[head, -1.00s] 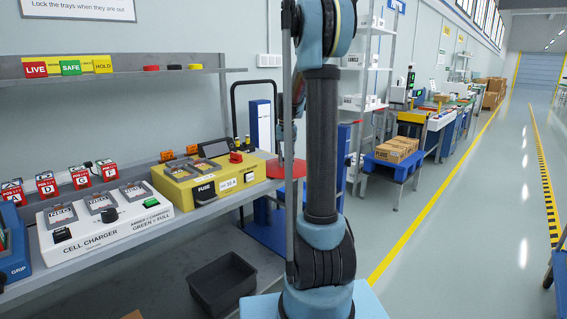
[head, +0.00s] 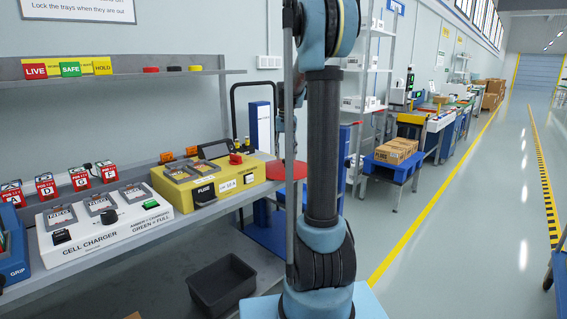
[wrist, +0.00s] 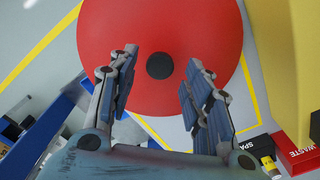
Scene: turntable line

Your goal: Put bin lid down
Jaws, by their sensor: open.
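The bin lid (wrist: 205,30) is a red round disc with a black knob (wrist: 160,65) at its centre, in the wrist view. In the head view the lid (head: 298,170) shows beyond the end of the bench, partly hidden by my arm. My gripper (wrist: 157,98) is open, with its two fingers apart over the near part of the lid, one on each side of the knob's line. What lies under the lid is hidden.
A red box marked WASTE (wrist: 298,150) is at the lower right of the wrist view. A bench with a yellow fuse box (head: 235,178) and a white cell charger (head: 100,225) is at left. A dark open bin (head: 222,288) stands below. The aisle floor at right is clear.

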